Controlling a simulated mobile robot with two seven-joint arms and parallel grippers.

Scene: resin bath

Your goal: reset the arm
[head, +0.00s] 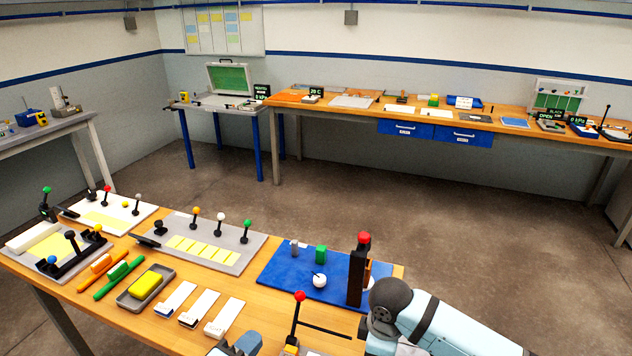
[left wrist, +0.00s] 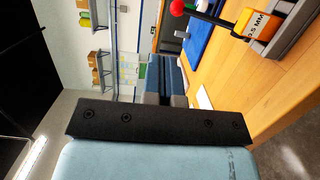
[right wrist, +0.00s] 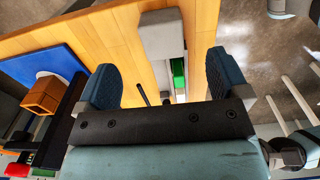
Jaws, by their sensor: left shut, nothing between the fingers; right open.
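My left gripper (head: 240,345) shows at the bottom edge of the head view. In the left wrist view its blue fingers (left wrist: 165,75) are together with nothing between them, above the wooden table. My right arm (head: 430,318) comes in at the bottom right of the head view, and its gripper is not clear there. In the right wrist view the right gripper (right wrist: 163,85) has its blue fingers wide apart and empty. Beyond them lie the table and a grey fixture (right wrist: 163,35) with a green part. How far the fingers are from it I cannot tell.
A red-knobbed lever (head: 299,297) stands near my left gripper; its orange label block (left wrist: 260,22) shows in the left wrist view. A blue mat (head: 300,273) carries a dark post (head: 355,285) close to my right arm. Several levers and trays fill the table's left.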

